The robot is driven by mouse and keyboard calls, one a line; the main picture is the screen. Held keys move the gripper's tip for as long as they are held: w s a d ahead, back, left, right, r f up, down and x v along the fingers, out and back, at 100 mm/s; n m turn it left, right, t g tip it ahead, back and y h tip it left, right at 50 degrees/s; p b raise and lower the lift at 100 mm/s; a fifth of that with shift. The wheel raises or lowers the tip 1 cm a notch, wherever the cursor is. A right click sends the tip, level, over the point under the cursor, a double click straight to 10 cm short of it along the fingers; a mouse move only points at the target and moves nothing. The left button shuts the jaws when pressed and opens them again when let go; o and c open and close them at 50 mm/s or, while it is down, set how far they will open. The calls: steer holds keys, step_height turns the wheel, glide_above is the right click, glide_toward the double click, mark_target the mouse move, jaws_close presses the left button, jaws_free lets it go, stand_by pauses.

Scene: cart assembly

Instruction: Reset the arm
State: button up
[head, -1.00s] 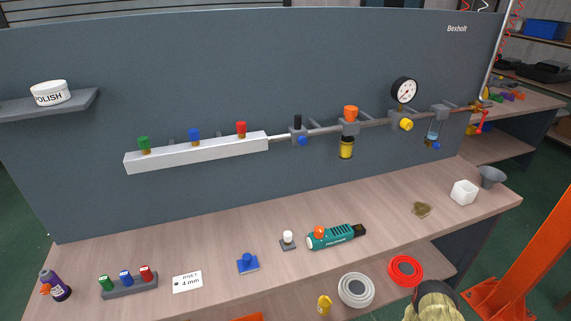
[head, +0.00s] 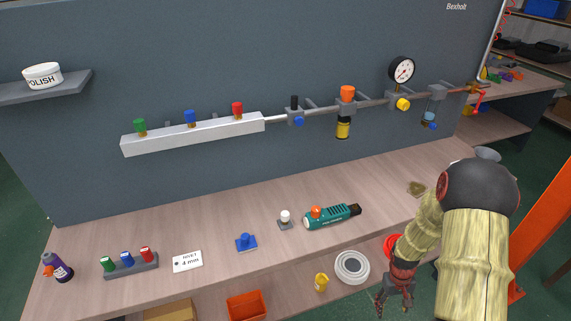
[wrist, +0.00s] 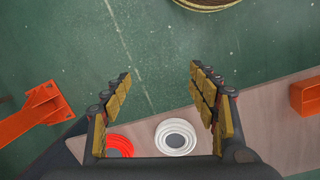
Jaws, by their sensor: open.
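My arm reaches in from the lower right of the head view, over the right end of the workbench (head: 215,222). My gripper (head: 392,300) hangs in front of the bench's lower shelf, pointing down. In the wrist view my gripper (wrist: 160,75) is open, with its padded fingers spread wide and nothing between them. Below it in the wrist view lie a red ring-shaped coil (wrist: 119,146) and a white one (wrist: 176,138). My arm hides most of the red coil in the head view and the white cup that stood at the right.
A teal power tool (head: 332,216), a blue block (head: 246,242), a label card (head: 187,261) and a plug rack (head: 130,265) lie on the bench. An orange bin (head: 246,306) sits lower in front. An orange post (head: 545,235) stands at the right.

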steer(key=s+a+r+t, duration=0.2)
steer(key=s+a+r, duration=0.2)
steer(key=r, duration=1.1)
steer(key=s+a+r+t+p, duration=0.1)
steer(key=s+a+r, duration=0.4)
steer(key=r, duration=1)
steer(key=s+a+r+t+y+p, duration=0.1)
steer(key=s+a+r+t, duration=0.3)
steer(key=a+r, duration=0.5)
step_height(320, 180, up, 7)
steer(key=shift+s+a+f, duration=0.2)
steer(key=shift+s+a, duration=0.2)
steer(key=shift+s, duration=0.25)
